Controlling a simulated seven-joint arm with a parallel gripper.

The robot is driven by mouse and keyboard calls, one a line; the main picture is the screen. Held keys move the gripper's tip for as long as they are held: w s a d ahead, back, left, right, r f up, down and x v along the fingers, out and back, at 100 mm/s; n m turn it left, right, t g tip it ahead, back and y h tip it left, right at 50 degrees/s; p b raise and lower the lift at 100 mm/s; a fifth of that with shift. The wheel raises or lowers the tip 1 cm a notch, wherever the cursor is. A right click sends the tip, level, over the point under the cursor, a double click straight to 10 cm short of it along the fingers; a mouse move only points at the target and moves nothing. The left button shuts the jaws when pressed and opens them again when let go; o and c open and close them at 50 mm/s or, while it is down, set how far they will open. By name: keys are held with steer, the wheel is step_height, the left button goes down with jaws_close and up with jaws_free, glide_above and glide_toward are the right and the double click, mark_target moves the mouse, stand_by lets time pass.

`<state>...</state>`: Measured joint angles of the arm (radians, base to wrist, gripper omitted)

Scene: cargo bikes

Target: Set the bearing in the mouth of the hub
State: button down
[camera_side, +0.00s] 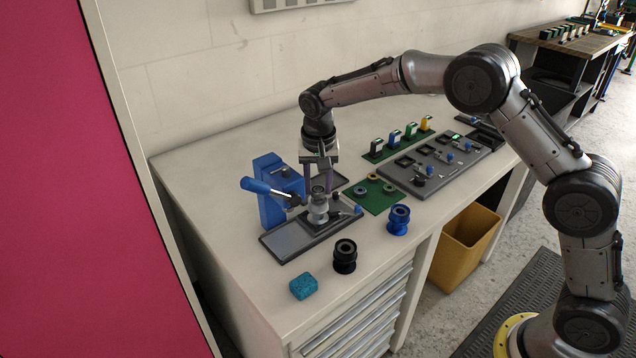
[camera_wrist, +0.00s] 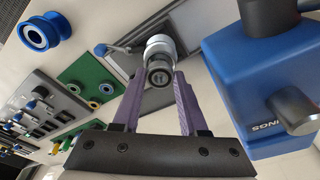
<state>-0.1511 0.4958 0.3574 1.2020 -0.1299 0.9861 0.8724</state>
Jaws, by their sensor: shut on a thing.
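My gripper (camera_side: 318,184) points straight down over the silver hub (camera_side: 317,211), which stands upright on a grey fixture plate (camera_side: 290,239). In the wrist view the purple fingers of my gripper (camera_wrist: 159,77) are shut on a small dark-and-silver ring, the bearing (camera_wrist: 160,76). The silver hub (camera_wrist: 158,44) shows just beyond it. In the side view the bearing (camera_side: 318,189) is a small dark shape between the fingertips at the top of the hub. It looks roughly lined up with the hub; I cannot tell whether it touches the mouth, which is hidden.
A blue press (camera_side: 272,190) with a lever stands close left of the hub. A green board (camera_side: 378,205) with several rings lies right, before a grey panel (camera_side: 400,177). A blue hub (camera_side: 398,221), black hub (camera_side: 345,257) and teal sponge (camera_side: 303,286) stand near the front edge.

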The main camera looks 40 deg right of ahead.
steer(key=shift+f, duration=0.9)
stand_by(0.9)
steer(key=shift+c, duration=1.8)
jaws_free()
steer(key=shift+r, duration=0.1)
